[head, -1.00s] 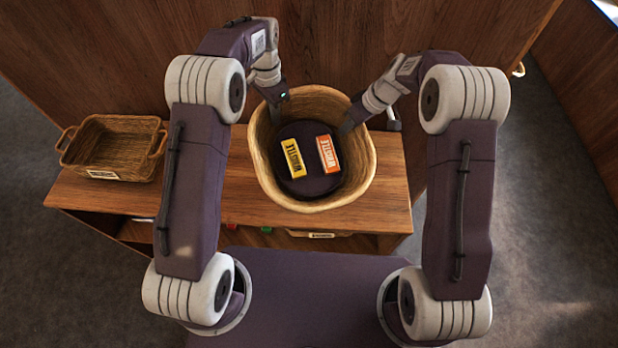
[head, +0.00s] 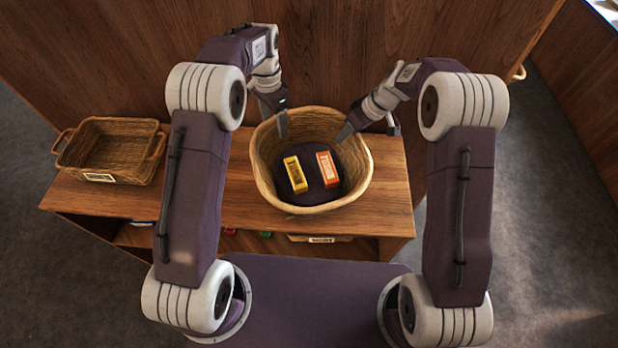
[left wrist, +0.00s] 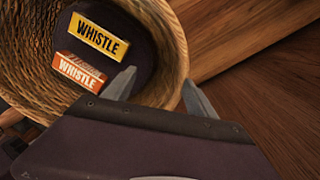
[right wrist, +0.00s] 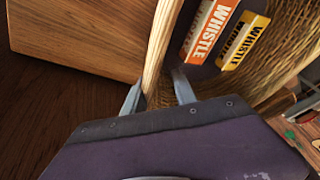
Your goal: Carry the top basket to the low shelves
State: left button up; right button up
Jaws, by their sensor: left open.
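The round wicker basket (head: 267,177) stands on the wooden shelf unit's top, with a dark inside. In it lie a yellow box (head: 295,174) and an orange box (head: 328,169), both marked WHISTLE in the wrist views. My left gripper (head: 282,124) is open at the basket's back left rim; in the left wrist view the rim (left wrist: 176,68) passes between its spread fingers. My right gripper (head: 346,131) is at the back right rim. In the right wrist view the rim (right wrist: 160,50) runs between its fingers; whether they press on it is unclear.
A rectangular wicker basket (head: 112,149) with handles sits on the left of the shelf top (head: 235,190). A wooden wall (head: 340,50) rises behind. The lower shelf, partly hidden by my arms, holds small items. Grey floor (head: 540,240) is open at right.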

pick_arm(q)
notch_tip(320, 180, up, 12)
jog(key=shift+f, duration=0.15)
jog(key=shift+w, duration=0.1)
pick_arm(e)
jog(key=shift+o, duration=0.6)
jog(key=o, duration=0.7)
jog(key=v, duration=1.2)
